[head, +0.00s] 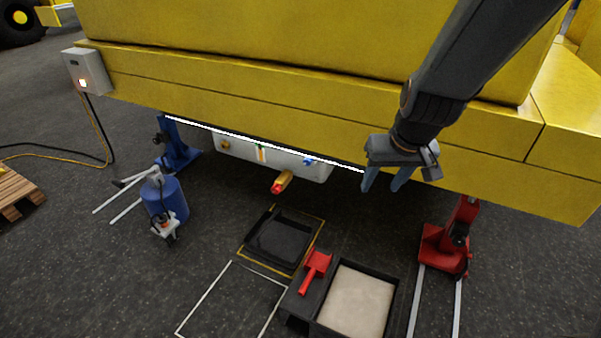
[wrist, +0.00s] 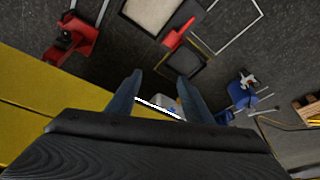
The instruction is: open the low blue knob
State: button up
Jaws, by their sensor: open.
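The blue knob (head: 308,161) is small and sits on the right part of the front of a white tank (head: 270,160) under the yellow machine. It also shows in the wrist view (wrist: 172,110), between my fingers and farther off. My gripper (head: 384,188) is open and empty, pointing down in front of the yellow body, to the right of the knob and apart from it. In the wrist view its two fingers (wrist: 158,92) are spread. A brass fitting (head: 225,144) is at the tank's left end, and a red-tipped yellow part (head: 281,182) hangs below the tank.
The yellow body (head: 300,90) overhangs the tank, with a bright strip along its lower edge. Below are a black tray (head: 258,262), a red scoop (head: 315,268) and a sand bin (head: 386,270). A red jack (head: 449,245) stands right, a blue cylinder (head: 163,199) left.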

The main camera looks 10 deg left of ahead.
jog(key=w+a+f+n+t+b, duration=0.1)
jog(key=w+a+f+t+b, duration=0.3)
jog(key=w, duration=0.5)
jog(key=w+a+f+n+t+b, duration=0.1)
jog(key=w+a+f+t+b, duration=0.1)
jog(key=w+a+f+b, duration=0.65)
jog(key=w+a+f+n+t+b, duration=0.1)
jog(key=w+a+f+t+b, duration=0.2)
jog(key=w, duration=0.8)
jog(key=t+h+b, duration=0.2)
jog(key=h+b, duration=0.1)
jog(key=b, duration=0.3)
send_near(306, 163)
notch_tip(306, 163, up, 3)
jog(key=d, duration=0.2)
jog(key=w+a+f+t+h+b, duration=0.1)
jog(key=a+f+t+h+b, duration=0.15)
jog(key=f+b, duration=0.35)
jog(key=shift+n+h, duration=0.3)
jog(key=shift+h, duration=0.25)
jog(key=shift+a+b+x, duration=0.2)
jog(key=shift+b+x, duration=0.6)
jog(key=shift+x, duration=1.1)
jog(key=shift+a+b+x, duration=0.15)
jog(key=shift+b+x, duration=0.6)
jog(key=shift+x, duration=1.1)
jog(key=shift+w+r, duration=0.15)
jog(key=c, duration=1.1)
